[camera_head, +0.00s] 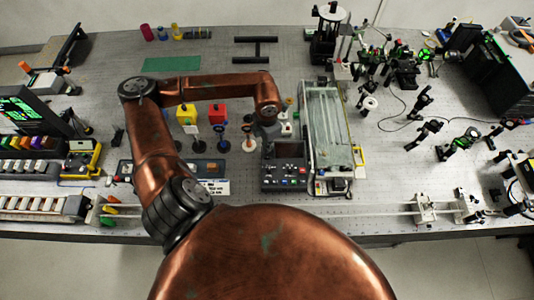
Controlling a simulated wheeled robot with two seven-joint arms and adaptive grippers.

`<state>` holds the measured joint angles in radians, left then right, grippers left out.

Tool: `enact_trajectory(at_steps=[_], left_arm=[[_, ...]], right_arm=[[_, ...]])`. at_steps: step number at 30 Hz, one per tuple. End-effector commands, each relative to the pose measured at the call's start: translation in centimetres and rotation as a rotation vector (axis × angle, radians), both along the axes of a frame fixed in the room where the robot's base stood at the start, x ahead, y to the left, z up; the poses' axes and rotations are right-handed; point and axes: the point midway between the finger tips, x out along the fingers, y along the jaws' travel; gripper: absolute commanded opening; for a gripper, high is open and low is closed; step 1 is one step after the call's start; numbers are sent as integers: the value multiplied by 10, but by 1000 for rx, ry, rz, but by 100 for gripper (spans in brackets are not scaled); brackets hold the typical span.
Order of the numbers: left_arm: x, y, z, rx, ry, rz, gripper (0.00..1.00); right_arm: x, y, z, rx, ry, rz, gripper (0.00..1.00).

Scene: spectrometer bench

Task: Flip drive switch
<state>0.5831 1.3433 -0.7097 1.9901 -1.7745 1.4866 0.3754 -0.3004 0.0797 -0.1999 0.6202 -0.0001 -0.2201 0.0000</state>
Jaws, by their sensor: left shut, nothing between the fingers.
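A dark control box (270,178) with a small screen and several coloured buttons stands at the middle of the bench. I cannot make out which small part is the drive switch. My left arm reaches in from the left and bends over the bench. My left gripper (269,130) points down near the far end of the control box, small and partly hidden by my wrist. It is shut and empty. I cannot tell whether it touches anything. My right gripper is not in view.
A long glass-topped unit (326,125) stands right beside the control box. Yellow (186,114) and red (217,112) blocks and several small posts stand left of the gripper. Optics mounts crowd the right side. A green mat (172,64) lies at the back left.

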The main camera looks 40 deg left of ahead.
Motion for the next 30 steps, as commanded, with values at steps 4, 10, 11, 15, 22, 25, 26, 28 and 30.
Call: enact_trajectory(at_steps=[4, 10, 11, 15, 22, 25, 26, 28, 30], left_arm=[[0, 0, 14, 0, -2, 0, 0], [1, 0, 29, 0, -4, 0, 0], [1, 0, 32, 0, -4, 0, 0], [1, 0, 42, 0, -3, -1, 0], [0, 0, 53, 0, -2, -1, 0], [0, 0, 53, 0, -2, 0, 0], [0, 0, 53, 0, -2, 0, 0], [0, 0, 52, 0, -2, 0, 0], [0, 0, 52, -1, -2, 0, 0]], right_arm=[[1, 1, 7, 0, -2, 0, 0], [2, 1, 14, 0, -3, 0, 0], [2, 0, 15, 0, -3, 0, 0], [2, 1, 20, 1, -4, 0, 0], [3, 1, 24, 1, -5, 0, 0], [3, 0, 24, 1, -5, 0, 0], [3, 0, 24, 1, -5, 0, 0], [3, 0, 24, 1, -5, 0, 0], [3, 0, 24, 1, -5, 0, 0]])
